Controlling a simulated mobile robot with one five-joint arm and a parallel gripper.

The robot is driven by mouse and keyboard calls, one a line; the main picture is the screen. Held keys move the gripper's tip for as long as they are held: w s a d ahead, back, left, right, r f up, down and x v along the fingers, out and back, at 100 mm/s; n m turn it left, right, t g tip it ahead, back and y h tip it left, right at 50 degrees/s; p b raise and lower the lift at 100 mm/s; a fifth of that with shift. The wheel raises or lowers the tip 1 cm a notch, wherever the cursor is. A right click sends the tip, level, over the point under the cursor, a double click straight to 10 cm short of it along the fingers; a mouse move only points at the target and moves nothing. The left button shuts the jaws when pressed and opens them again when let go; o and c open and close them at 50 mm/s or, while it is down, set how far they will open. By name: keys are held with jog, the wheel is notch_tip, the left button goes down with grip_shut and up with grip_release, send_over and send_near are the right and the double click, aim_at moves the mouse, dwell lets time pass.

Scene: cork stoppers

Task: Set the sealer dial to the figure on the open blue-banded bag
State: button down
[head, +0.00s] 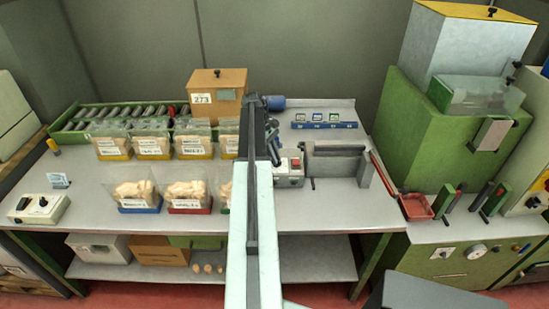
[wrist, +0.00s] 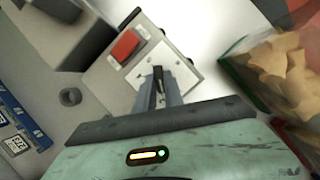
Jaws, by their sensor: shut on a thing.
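The sealer's control box (head: 293,180) stands at the middle of the bench, in front of the sealing bars. In the wrist view it has a red switch (wrist: 126,46) and a white dial plate (wrist: 172,58). My gripper (wrist: 158,80) is over that plate, shut on the dial knob, which the fingers mostly hide; its setting cannot be read. In the head view my gripper (head: 275,152) is at the box's left side. The blue-banded bag (head: 135,190) stands open at the front left with pale corks inside; its label figure is too small to read.
Red-banded bag (head: 188,192) is beside it, with several yellow-banded bags (head: 152,145) behind. A crate labelled 273 (head: 217,95) stands at the back. A blue card strip (head: 324,121) lies behind the sealer. Bench is clear at the front right (head: 345,212).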

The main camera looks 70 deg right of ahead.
jog(key=shift+d+m, duration=0.1)
jog(key=shift+m, duration=0.5)
jog(key=shift+m+y, duration=0.3)
jog(key=c, duration=1.4)
grip_release()
jog(key=shift+c, duration=0.2)
jog(key=a+p+v, duration=0.1)
jog(key=p+v, duration=0.6)
jog(key=shift+d+r, duration=0.4)
jog(key=shift+d, duration=0.15)
